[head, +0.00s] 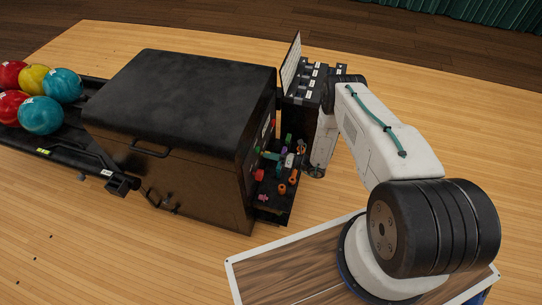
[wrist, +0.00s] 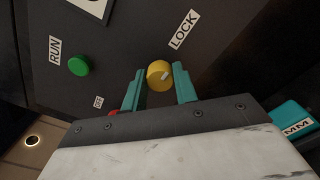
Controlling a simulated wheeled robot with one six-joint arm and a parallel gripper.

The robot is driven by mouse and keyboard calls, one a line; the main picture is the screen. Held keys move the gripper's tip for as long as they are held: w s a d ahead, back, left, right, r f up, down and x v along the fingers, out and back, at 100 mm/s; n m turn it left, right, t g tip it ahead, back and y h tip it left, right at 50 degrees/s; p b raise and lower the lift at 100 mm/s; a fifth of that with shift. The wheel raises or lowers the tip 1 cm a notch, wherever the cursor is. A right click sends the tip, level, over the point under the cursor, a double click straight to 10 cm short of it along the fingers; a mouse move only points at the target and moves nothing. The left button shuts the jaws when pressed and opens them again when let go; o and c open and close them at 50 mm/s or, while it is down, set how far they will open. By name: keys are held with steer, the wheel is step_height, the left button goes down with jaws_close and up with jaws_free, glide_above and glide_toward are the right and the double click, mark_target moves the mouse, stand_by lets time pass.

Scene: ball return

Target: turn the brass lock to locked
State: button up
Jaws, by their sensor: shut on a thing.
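The brass lock (wrist: 157,73) is a round yellow knob on the dark panel in the wrist view, just below the LOCK label (wrist: 184,30). A short pale mark on its face lies right of its middle; I cannot tell for sure which setting it shows. My gripper (wrist: 159,84) has its two teal fingers on either side of the knob and is shut on it. In the head view my gripper (head: 274,157) reaches the right side of the black machine (head: 190,100); the lock is hidden there.
A green button (wrist: 78,66) by a RUN label and a partly hidden red part (wrist: 114,113) are left of the fingers. A shelf with several small coloured items lies below my gripper in the head view. Bowling balls (head: 41,115) sit on a rack at left.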

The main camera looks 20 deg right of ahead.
steer(key=shift+s+f, duration=0.1)
steer(key=shift+s, duration=0.05)
steer(key=o, duration=1)
steer(key=shift+d, duration=0.1)
steer(key=v, duration=0.7)
steer(key=shift+s+d, duration=0.2)
steer(key=shift+s, duration=0.05)
